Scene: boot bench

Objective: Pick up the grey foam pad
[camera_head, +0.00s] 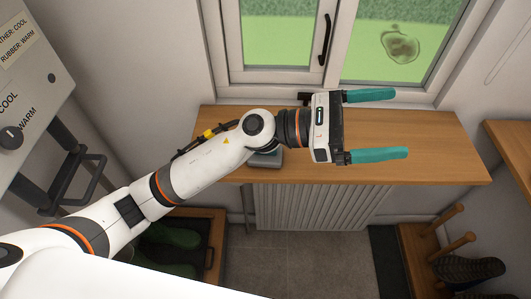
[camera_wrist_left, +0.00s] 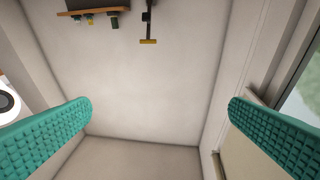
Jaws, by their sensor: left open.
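A small grey block (camera_head: 265,160), which looks like the grey foam pad, lies on the wooden sill (camera_head: 440,150) below the window. My left wrist covers much of it, so its full outline is hidden. My left gripper (camera_head: 400,123) is over the sill to the right of the block, with its teal fingers pointing right, away from it. The fingers are wide apart with nothing between them. My right gripper is in neither view.
A window (camera_head: 330,45) with a dark handle stands behind the sill, and a ribbed radiator (camera_head: 310,207) is below it. Green boots (camera_head: 175,237) sit in a tray at lower left. A wooden rack (camera_head: 450,240) with pegs is at right. A grey cabinet (camera_head: 35,85) is at left.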

